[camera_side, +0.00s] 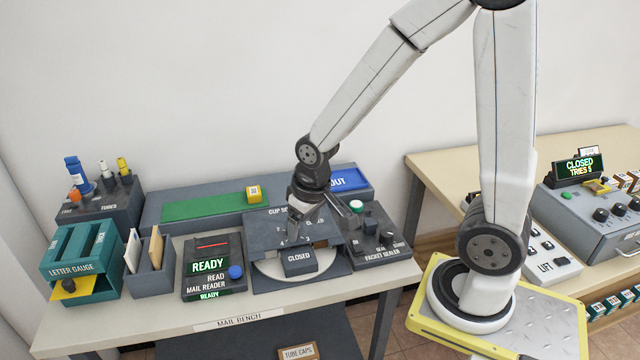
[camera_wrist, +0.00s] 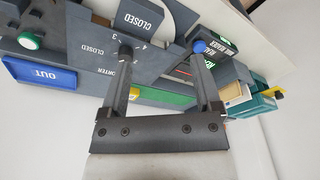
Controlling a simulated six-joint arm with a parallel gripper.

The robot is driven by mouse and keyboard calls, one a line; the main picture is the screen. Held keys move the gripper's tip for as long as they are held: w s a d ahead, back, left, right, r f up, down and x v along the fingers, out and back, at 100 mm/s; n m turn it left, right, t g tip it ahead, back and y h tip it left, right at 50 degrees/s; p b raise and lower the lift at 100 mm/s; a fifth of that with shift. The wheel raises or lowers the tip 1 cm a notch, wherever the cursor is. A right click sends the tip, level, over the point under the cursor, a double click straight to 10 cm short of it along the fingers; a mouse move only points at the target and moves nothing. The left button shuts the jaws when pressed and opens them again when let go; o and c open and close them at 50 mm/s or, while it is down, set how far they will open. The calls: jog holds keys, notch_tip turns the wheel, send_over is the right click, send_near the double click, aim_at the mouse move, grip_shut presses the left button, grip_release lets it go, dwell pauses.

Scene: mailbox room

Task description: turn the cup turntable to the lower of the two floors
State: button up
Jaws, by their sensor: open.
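The cup turntable is a dark grey housing (camera_side: 262,222) with a pale round disc (camera_side: 264,268) showing at its front. A dark block marked CLOSED (camera_side: 299,260) sits over the disc. My gripper (camera_side: 312,236) hangs low over the housing, fingers down, and hides part of its lettering. In the wrist view the open gripper (camera_wrist: 162,47) has nothing between its fingers. The housing's top plate (camera_wrist: 92,45) shows small digits, partly covered by one finger, and the word CLOSED. I cannot tell whether a fingertip touches it.
The mail reader (camera_side: 212,270) shows READY, left of the turntable. The packet sealer (camera_side: 375,240) is close on the right. A blue OUT tray (camera_side: 348,178) and green strip (camera_side: 205,208) lie behind. A panel (camera_side: 578,166) at right reads CLOSED, TRIES 5; a LIFT box (camera_side: 548,264) stands below it.

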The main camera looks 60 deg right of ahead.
jog(key=w+d+f+m, duration=0.1)
jog(key=w+d, duration=0.2)
jog(key=w+d+f+m+g, duration=0.1)
jog(key=w+d+m, duration=0.1)
jog(key=w, duration=0.1)
jog(key=w+d+f+m+g, duration=0.1)
jog(key=w+d+f+m, duration=0.1)
jog(key=w+d, duration=0.1)
jog(key=shift+w+d, duration=0.2)
jog(key=shift+d, duration=0.15)
jog(key=shift+w+d+f+m, duration=0.25)
jog(key=shift+w+d+m, duration=0.05)
jog(key=shift+d, duration=0.2)
jog(key=shift+f, duration=0.15)
jog(key=shift+f, duration=3.75)
grip_shut()
